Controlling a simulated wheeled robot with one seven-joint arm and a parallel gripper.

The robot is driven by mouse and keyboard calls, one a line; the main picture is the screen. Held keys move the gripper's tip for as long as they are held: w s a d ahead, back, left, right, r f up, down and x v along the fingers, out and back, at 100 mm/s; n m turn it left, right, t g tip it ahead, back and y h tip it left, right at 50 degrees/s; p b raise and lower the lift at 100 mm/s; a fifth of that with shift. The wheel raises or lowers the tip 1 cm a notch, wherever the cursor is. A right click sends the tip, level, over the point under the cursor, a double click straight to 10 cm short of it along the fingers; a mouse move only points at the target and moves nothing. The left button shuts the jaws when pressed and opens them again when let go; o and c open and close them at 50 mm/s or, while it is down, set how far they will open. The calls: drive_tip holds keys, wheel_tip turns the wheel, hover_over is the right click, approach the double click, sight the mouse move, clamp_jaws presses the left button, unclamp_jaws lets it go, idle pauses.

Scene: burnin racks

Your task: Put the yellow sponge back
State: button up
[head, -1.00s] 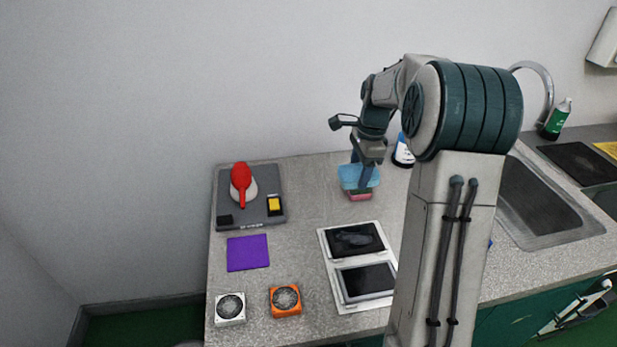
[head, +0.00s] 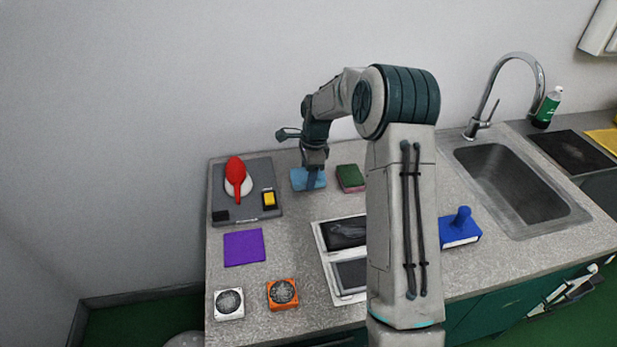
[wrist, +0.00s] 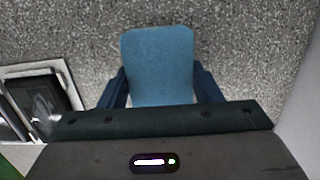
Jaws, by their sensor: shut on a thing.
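My gripper (head: 312,184) is shut on a light blue, sponge-like block (wrist: 160,62), which also shows below the jaws in the head view (head: 299,178). The block sits between the two fingers in the wrist view. I cannot tell whether it touches the counter. I see no clear yellow sponge. A flat yellow thing (head: 604,139) lies at the far right edge, partly cut off, and I cannot tell what it is. A green-topped block with a reddish lower layer (head: 350,178) lies on the counter just right of the gripper.
A grey board (head: 225,178) with a red tool and a small yellow block (head: 269,198) is left of the gripper. A purple square (head: 244,247), two fan-like units, a two-screen panel (head: 323,249) and a blue-handled block (head: 460,230) lie nearer. The sink (head: 505,185) is right.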

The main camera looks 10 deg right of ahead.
drive_tip(key=shift+f, duration=1.2)
drive_tip(key=shift+f, duration=0.15)
drive_tip(key=o, duration=0.9)
